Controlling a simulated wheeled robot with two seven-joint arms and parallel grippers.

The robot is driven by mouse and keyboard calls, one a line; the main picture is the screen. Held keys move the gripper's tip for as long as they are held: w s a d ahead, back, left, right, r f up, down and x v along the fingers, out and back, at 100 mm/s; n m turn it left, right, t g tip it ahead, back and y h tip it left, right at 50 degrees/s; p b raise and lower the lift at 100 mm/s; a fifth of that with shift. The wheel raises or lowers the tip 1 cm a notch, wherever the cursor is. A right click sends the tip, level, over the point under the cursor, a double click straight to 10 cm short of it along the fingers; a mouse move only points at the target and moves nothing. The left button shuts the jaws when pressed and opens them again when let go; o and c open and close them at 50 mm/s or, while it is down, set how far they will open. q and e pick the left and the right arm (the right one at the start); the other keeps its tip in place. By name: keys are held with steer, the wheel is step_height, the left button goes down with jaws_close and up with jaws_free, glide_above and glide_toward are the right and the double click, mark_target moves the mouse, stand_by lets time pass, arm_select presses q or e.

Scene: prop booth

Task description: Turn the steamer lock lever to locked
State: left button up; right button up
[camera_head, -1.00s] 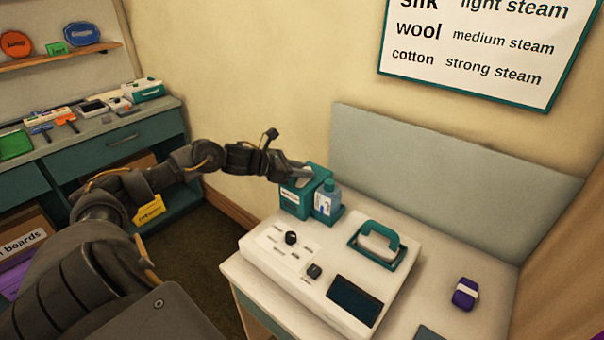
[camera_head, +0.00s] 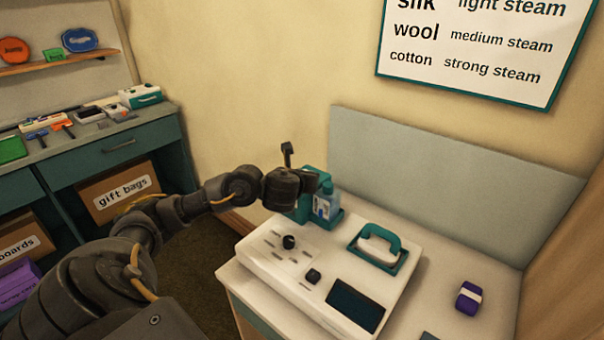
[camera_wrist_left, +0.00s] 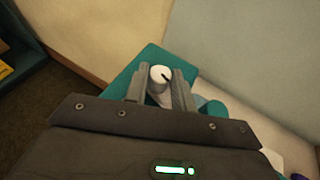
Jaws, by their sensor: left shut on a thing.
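A white round knob (camera_wrist_left: 160,75) with a dark mark sits between the fingers of my left gripper (camera_wrist_left: 162,88) in the left wrist view. A teal box (camera_wrist_left: 148,62) lies beneath it. In the head view my left gripper (camera_head: 318,180) is over the teal box (camera_head: 303,207) at the back left of the white steamer station (camera_head: 290,275), and the arm hides much of the box. The fingers are shut on the knob. I cannot tell whether this knob is the lock lever. The station has a black dial (camera_head: 289,242) and a smaller dark knob (camera_head: 313,276). My right gripper is not in view.
A purple item (camera_head: 468,298) lies at right on the white table (camera_head: 425,290). A grey panel (camera_head: 440,175) stands behind.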

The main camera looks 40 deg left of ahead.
arm_select(q)
steer(key=shift+w+d+n+g+y+p, duration=0.15)
steer(key=shift+n+g+y+p, duration=0.15)
steer(key=shift+n+g+y, duration=0.6)
steer(key=shift+d+n+g+y+p, duration=0.1)
steer(key=shift+n+g+y+p, duration=0.15)
steer(key=shift+n+g+y, duration=0.65)
steer(key=shift+n+y, duration=0.3)
steer(key=shift+n, duration=0.2)
steer(key=o, duration=1)
